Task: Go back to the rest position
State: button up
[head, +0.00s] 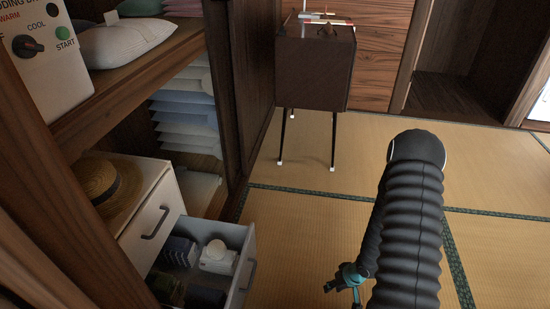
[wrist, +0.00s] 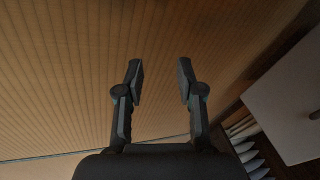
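My gripper (wrist: 160,82) is open in the wrist view, with its two dark fingers apart and nothing between them. Tatami floor fills the view beyond the fingertips. In the head view my arm, in a black ribbed sleeve, stands at the right over the floor, and a small teal and dark part of the gripper (head: 350,280) shows at its lower left. The fingertips are not clear there.
An open drawer (head: 249,262) at lower left holds a white object (head: 217,256) and dark items. A straw hat (head: 106,187) lies on the drawer unit. A dark cabinet on thin legs (head: 315,72) stands at the back. Tatami (head: 300,236) between is clear.

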jog(key=s+d+r+g+h+p, duration=0.1)
jog(key=d+r+h, duration=0.25)
jog(key=r, duration=0.75)
jog(key=s+d+r+g+h, duration=0.15)
jog(key=d+r, duration=0.35)
jog(key=r, duration=0.6)
jog(key=s+a+r+t+p, duration=0.1)
jog(key=s+a+r, duration=0.3)
jog(key=r, duration=0.7)
jog(key=s+a+r+m+t+y+p, duration=0.1)
jog(key=s+a+r+t, duration=0.2)
jog(key=r, duration=0.9)
jog(key=s+a+r+t+p, duration=0.1)
jog(key=s+a+r, duration=0.4)
jog(key=r, duration=0.6)
jog(key=shift+s+a+r+m+t+y+p, duration=0.25)
jog(key=shift+s+a+m+t+y+p, duration=0.1)
jog(key=shift+a+t, duration=0.25)
